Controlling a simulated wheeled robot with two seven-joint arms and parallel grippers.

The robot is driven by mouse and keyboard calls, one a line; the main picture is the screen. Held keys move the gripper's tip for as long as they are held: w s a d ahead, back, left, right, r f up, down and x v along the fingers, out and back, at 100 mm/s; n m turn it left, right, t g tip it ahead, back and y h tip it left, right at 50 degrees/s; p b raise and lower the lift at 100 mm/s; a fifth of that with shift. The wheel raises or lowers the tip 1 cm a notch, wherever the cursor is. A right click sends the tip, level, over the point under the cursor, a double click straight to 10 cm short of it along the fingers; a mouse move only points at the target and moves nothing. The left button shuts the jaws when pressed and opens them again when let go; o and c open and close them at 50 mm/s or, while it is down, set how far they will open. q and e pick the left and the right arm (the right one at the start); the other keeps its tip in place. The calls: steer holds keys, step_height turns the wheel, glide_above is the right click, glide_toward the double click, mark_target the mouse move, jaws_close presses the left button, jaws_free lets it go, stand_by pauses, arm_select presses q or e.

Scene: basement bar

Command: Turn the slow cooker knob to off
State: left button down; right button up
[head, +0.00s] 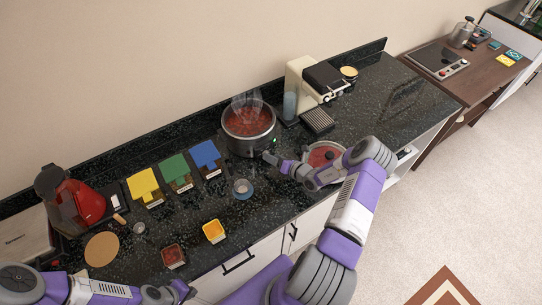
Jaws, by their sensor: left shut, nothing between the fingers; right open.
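The slow cooker (236,145) is a round dark pot with red food inside, standing near the back of the dark speckled counter. A clear, steam-like shape rises above it. Its knob is too small to make out clearly, and its setting cannot be read. My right gripper (268,157) is open, just in front of the cooker's lower right side. Whether it touches the cooker or the knob I cannot tell. My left gripper (188,290) is shut and empty, low in the picture by the counter's front edge.
A coffee machine (301,82) stands right of the cooker. A red-filled dish (324,154) is partly behind my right arm. Yellow (142,184), green (174,167) and blue (205,155) items lie left.

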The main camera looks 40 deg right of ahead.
steer(key=shift+w+a+f, duration=0.1)
steer(key=shift+w+f, duration=0.1)
steer(key=shift+w, duration=0.5)
steer(key=c, duration=1)
steer(key=shift+c, duration=0.2)
